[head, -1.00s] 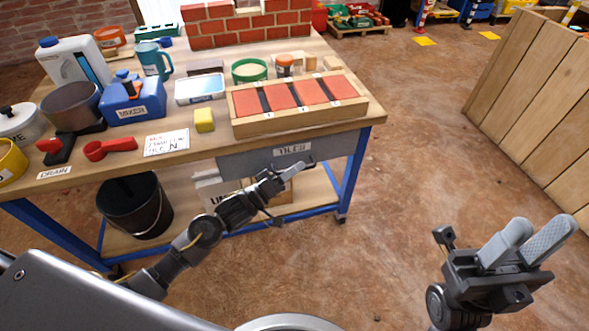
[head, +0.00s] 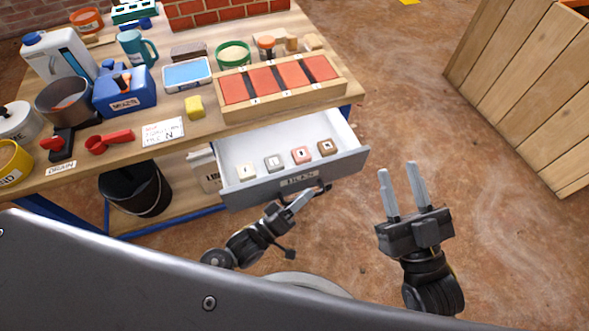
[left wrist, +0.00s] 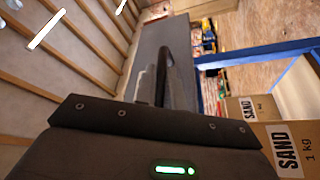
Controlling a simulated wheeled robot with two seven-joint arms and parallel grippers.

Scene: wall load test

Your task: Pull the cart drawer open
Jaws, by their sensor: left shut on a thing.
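The cart drawer (head: 347,164) stands pulled out from under the cart's wooden top, its white inside showing. Several small square tiles (head: 302,155) lie in a row in it. My left gripper (head: 304,199) is at the drawer front and is shut on the dark drawer handle (head: 322,190). In the left wrist view the handle (left wrist: 184,75) runs between the fingers (left wrist: 148,86), beside the grey drawer front (left wrist: 160,35). My right gripper (head: 402,172) is open and empty, to the right of the drawer, touching nothing.
A black bucket (head: 135,195) stands on the lower shelf. A wooden crate (head: 520,90) stands at the right; the floor between is clear.

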